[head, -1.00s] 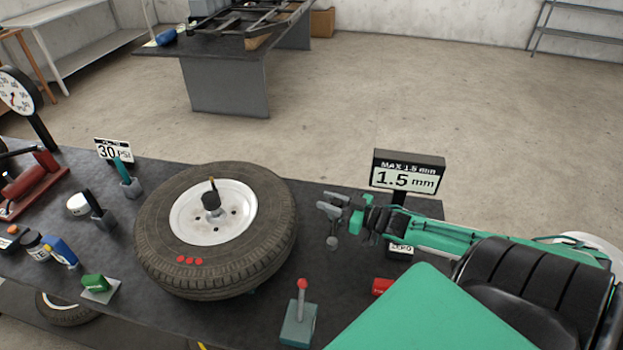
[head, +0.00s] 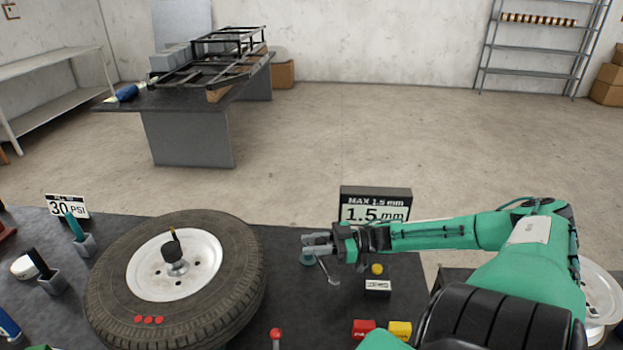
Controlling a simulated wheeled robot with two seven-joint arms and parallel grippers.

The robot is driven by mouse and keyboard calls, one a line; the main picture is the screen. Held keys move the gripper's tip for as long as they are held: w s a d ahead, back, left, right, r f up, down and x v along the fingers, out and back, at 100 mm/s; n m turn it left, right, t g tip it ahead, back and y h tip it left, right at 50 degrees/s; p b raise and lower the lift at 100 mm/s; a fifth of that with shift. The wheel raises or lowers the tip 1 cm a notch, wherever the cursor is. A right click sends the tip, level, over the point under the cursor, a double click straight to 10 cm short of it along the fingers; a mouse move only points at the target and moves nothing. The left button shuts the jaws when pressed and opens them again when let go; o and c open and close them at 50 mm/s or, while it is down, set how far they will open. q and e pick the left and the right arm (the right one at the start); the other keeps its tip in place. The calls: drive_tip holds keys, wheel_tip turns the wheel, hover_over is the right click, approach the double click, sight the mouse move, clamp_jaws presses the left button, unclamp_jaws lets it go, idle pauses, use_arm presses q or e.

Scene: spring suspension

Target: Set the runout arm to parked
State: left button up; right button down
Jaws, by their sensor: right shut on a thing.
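My right gripper (head: 318,243) reaches in from the right and is shut at the runout arm, right of the tyre. The runout arm (head: 327,270) is a thin grey lever that slants down and right from the fingers to a rounded end. A teal round part (head: 307,258) shows just under the fingertips. The fingers hide the lever's upper part, so the exact grip is hard to see. My left gripper is not in view.
The tyre on its white wheel (head: 175,275) lies flat left of the gripper. A yellow button (head: 377,269) on a labelled black box, a red block (head: 363,328), a yellow block (head: 400,330) and a red-knobbed lever (head: 276,334) stand nearby. A "30 PSI" sign (head: 67,207) stands at left.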

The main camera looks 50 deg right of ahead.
idle(0.3)
drive_tip(key=c, duration=1.1)
unclamp_jaws()
drive_tip(key=shift+d, duration=0.1)
drive_tip(key=shift+r, duration=0.5)
wheel_tip(320, 180, up, 19)
drive_tip(key=p, duration=1.3)
